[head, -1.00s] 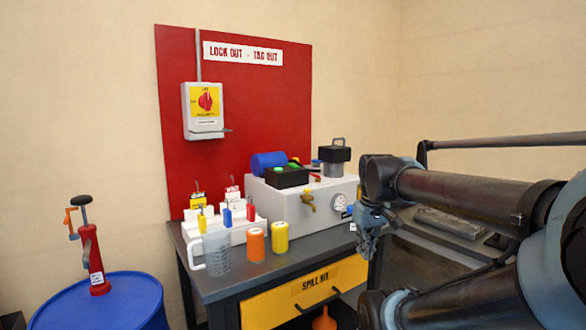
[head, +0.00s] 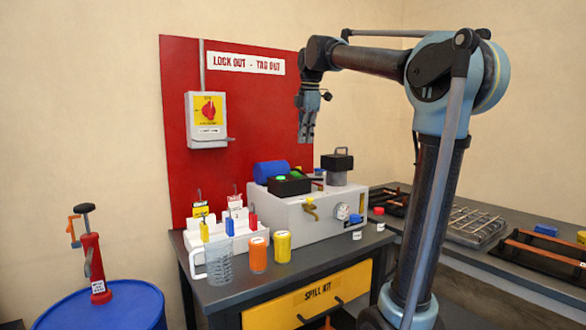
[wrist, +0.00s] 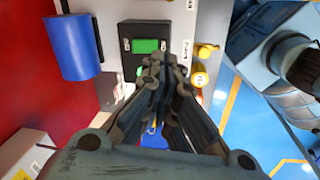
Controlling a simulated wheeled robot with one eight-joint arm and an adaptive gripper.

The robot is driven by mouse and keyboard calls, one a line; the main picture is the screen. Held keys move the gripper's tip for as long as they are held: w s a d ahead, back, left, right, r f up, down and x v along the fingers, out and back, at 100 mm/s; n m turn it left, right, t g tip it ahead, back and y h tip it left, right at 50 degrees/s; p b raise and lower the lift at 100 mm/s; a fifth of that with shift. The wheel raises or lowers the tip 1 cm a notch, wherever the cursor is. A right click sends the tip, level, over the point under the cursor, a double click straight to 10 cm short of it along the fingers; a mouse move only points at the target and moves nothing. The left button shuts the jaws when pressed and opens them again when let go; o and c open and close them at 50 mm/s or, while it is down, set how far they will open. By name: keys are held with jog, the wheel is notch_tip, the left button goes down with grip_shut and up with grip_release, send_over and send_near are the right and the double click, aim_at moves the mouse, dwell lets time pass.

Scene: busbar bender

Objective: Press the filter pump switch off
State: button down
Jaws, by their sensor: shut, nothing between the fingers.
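The switch is a black box with a green top button (head: 281,178), standing on a pale grey tank unit (head: 320,214). In the wrist view the green rocker (wrist: 145,46) sits in the black box between two small pale labels. I cannot read the labels, so I cannot tell which side is off. My gripper (head: 306,138) points down, empty and shut, well above the unit and apart from the switch. In the wrist view my gripper's fingertips (wrist: 158,64) appear just below the green rocker and overlap the lower edge of the box.
A blue cylinder (head: 271,172) lies beside the switch, and a black-topped jar (head: 337,166) stands to its right. A brass valve (head: 311,210) is on the unit's front. A clear jug (head: 219,262), orange can (head: 258,254) and yellow can (head: 282,246) stand in front. A red board (head: 240,120) rises behind.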

aim_at(292, 173)
jog(key=w+a+r+n, duration=0.2)
jog(key=a+r, duration=0.1)
jog(key=a, duration=0.1)
jog(key=f, duration=0.4)
jog(key=w+f, duration=0.1)
jog(key=f, duration=0.9)
jog(key=shift+w+a, duration=0.35)
jog(key=shift+w+a+f+g+h, duration=0.2)
jog(key=shift+w+f+g+h, duration=0.1)
jog(key=shift+f+g, duration=0.2)
jog(key=shift+s, duration=0.2)
jog(key=shift+s+d+f, duration=0.1)
jog(key=shift+s, duration=0.05)
